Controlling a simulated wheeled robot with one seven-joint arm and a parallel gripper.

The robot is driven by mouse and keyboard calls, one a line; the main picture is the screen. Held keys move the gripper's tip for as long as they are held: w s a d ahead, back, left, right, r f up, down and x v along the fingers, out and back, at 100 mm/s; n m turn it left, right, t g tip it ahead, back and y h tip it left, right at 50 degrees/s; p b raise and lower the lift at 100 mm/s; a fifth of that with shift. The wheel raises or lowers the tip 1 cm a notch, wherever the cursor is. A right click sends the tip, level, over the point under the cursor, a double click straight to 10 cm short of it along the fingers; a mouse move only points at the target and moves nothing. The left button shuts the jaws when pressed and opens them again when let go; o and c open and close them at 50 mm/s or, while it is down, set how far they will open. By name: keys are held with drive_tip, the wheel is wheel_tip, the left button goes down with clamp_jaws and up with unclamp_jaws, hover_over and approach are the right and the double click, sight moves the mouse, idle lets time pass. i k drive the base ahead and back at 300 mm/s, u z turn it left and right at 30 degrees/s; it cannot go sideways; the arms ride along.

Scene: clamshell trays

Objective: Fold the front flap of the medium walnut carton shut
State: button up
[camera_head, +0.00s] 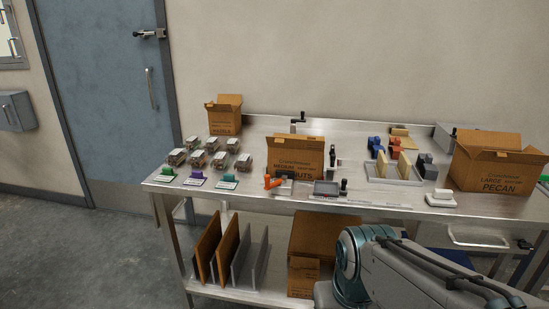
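The medium walnut carton (283,152) is a brown cardboard box standing upright near the middle of the steel table. Its printed front faces me, with "MEDIUM" and "NUTS" legible. An orange-handled tool (273,183) and a dark object stand in front of it and cover part of the lower print. The carton's top is seen at a low angle, so I cannot tell how each flap lies. My gripper is out of view; only my arm shows at the lower right, apart from the carton.
A small carton (226,118) stands at the back left and a large pecan carton (486,170) at the right. Several clamshells (197,159) fill the table's left part. A grey tray (380,174) with blocks lies right of the walnut carton. Boards (228,245) stand on the lower shelf.

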sight(279, 142)
drive_tip(key=u, duration=1.3)
drive_tip(key=i, duration=1.55)
drive_tip(key=z, duration=0.55)
